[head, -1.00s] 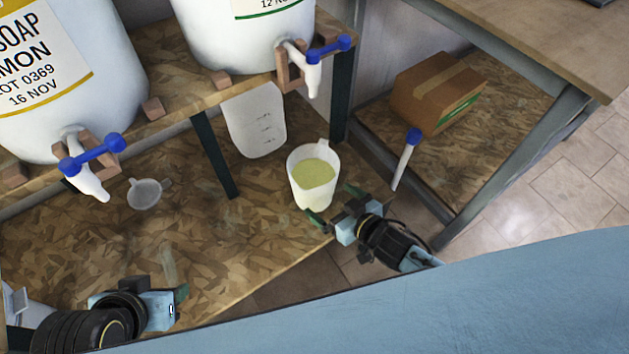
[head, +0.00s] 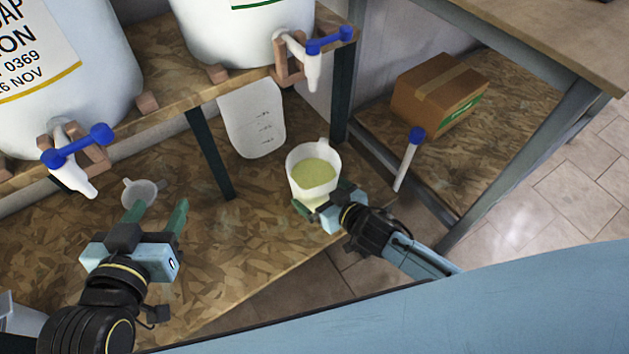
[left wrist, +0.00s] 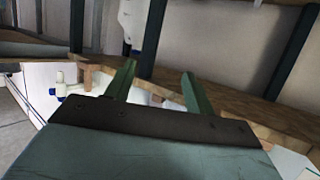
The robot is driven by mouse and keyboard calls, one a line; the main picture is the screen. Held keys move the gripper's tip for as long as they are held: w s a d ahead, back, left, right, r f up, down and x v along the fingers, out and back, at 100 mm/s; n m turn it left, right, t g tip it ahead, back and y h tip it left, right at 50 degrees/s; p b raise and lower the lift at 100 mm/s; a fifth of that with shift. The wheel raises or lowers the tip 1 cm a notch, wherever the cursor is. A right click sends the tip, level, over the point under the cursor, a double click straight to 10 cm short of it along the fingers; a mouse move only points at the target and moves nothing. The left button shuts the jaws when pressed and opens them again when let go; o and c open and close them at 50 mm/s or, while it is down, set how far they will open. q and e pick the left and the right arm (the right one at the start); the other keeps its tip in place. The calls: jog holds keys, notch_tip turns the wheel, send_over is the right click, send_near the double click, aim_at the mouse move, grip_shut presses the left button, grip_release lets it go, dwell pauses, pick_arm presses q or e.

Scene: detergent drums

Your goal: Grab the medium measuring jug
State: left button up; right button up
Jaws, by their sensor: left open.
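A white jug (head: 312,165) with yellow-green liquid stands upright on the lower board; by apparent size it is the middle one of three. My right gripper (head: 322,200) is at its near side, fingers spread around its lower front; contact cannot be told. A larger translucent jug (head: 252,122) with scale marks stands behind, under the shelf. A small clear cup (head: 140,190) is on the board at left. My left gripper (head: 160,213) is open and empty, one finger overlapping the cup in the head view. The left wrist view shows its spread fingers (left wrist: 158,82) with nothing between.
Two large drums (head: 55,70) (head: 240,30) with blue-handled taps stand on the upper shelf. A shelf leg (head: 212,155) rises between the small cup and the jugs. A cardboard box (head: 437,92) is at right. The board's middle (head: 220,230) is clear.

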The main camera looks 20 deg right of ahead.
jog(key=shift+w+a+f, duration=0.15)
jog(key=shift+w, duration=0.2)
jog(key=c, duration=1.1)
jog(key=shift+w, duration=0.1)
jog(key=c, duration=0.4)
jog(key=shift+r, duration=0.2)
